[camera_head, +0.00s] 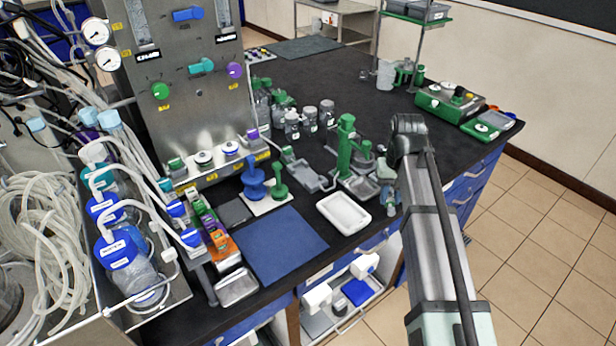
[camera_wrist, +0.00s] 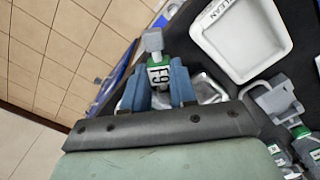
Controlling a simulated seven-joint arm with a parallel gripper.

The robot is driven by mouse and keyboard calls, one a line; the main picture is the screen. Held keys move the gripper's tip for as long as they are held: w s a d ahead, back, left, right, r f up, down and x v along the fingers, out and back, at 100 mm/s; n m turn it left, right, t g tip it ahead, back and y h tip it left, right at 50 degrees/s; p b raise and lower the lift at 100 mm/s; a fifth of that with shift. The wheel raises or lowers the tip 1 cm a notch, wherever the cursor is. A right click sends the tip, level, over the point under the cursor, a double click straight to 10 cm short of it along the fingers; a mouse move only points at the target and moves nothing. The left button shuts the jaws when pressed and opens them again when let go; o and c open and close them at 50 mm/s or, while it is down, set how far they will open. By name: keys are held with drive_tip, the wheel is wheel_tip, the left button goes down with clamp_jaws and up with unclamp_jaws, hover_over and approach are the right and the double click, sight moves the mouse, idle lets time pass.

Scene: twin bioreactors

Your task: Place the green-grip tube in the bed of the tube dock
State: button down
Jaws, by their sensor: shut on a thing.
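The green-grip tube (camera_wrist: 158,62) shows in the wrist view with a grey cap, a green band and a white label with dark characters. My gripper (camera_wrist: 157,92) is shut on it, with one blue finger on each side. Its lower part is hidden by the gripper. In the head view my gripper (camera_head: 389,198) is over the bench's front edge, right of the white tray, and the tube is too small to make out clearly. A grey cradle-like fixture (camera_head: 308,178) lies left of the green stand; I cannot tell if it is the tube dock.
The white tray (camera_head: 343,213), marked CLEAN in the wrist view (camera_wrist: 243,42), lies left of my gripper. A green stand (camera_head: 346,147) rises behind it. A blue mat (camera_head: 279,246) lies further left. Grey and green parts (camera_wrist: 276,101) are at the wrist view's right.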

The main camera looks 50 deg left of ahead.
drive_tip(key=s+a+r+n, duration=0.2)
drive_tip(key=s+a, duration=0.3)
drive_tip(key=a, duration=0.5)
drive_tip(key=s+a+r+n, duration=0.1)
drive_tip(key=s+a+r, duration=0.1)
drive_tip(key=s+a, duration=0.5)
wheel_tip(320, 180, up, 2)
drive_tip(key=n, duration=0.5)
hover_over(307, 176)
drive_tip(key=shift+s+f, duration=0.1)
drive_tip(key=shift+f, duration=4.8)
drive_tip(key=shift+f, duration=0.1)
drive_tip(key=c, duration=0.9)
unclamp_jaws()
wheel_tip(307, 176, up, 12)
